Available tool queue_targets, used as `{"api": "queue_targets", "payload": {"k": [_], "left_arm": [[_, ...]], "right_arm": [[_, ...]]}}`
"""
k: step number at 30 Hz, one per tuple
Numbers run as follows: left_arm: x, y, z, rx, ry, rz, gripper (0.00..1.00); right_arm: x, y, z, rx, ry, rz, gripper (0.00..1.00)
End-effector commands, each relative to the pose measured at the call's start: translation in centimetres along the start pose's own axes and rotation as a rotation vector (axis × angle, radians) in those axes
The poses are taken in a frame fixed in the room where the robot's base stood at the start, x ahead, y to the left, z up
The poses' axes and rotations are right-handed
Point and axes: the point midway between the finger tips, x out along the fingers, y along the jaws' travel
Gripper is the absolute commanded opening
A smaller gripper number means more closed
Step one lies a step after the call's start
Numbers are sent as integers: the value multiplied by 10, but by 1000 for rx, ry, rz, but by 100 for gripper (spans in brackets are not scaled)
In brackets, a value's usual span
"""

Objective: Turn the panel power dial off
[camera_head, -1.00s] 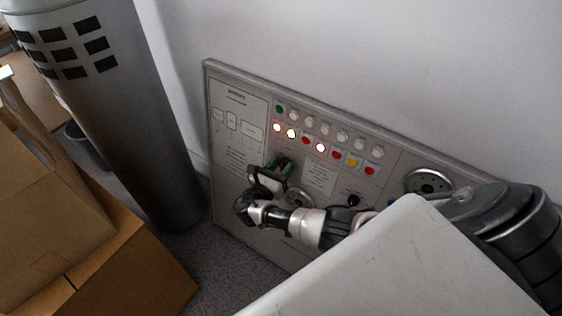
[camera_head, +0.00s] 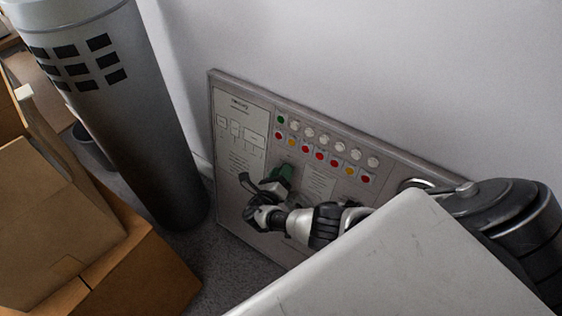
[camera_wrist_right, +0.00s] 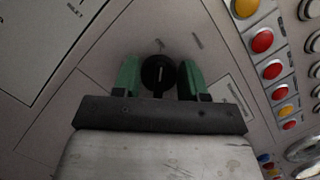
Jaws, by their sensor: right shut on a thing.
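The grey control panel (camera_head: 228,185) leans against the wall, with rows of coloured lamps and white buttons. The black power dial (camera_wrist_right: 158,74) shows in the right wrist view with a pale line on it, pointing about straight up in that picture. My right gripper (camera_head: 285,172), with green fingertips, is at the panel's left-middle part. Its fingers (camera_wrist_right: 158,80) are on both sides of the dial and shut on it. In the head view the gripper hides the dial. The lamps (camera_head: 319,155) look unlit. My left gripper is not in view.
A large grey cylinder (camera_head: 150,130) stands left of the panel. Cardboard boxes (camera_head: 50,220) are at the lower left. A round metal fitting (camera_head: 417,184) on the panel is partly behind my right arm. Carpet shows between boxes and panel.

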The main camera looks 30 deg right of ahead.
Motion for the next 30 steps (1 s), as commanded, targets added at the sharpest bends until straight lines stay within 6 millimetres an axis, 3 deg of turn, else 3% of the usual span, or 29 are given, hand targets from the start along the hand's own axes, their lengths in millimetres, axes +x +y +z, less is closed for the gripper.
{"api": "queue_targets", "payload": {"k": [17, 18, 22, 30], "left_arm": [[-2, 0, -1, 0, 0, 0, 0], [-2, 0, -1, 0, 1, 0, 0], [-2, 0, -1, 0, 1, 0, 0], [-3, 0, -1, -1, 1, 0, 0]], "right_arm": [[-1, 1, -1, -34, 1, 11, 19], [-1, 1, -1, -34, 1, 11, 46], [0, 1, 0, -33, 1, 11, 66], [-1, 0, 0, -32, 0, 10, 66]]}}
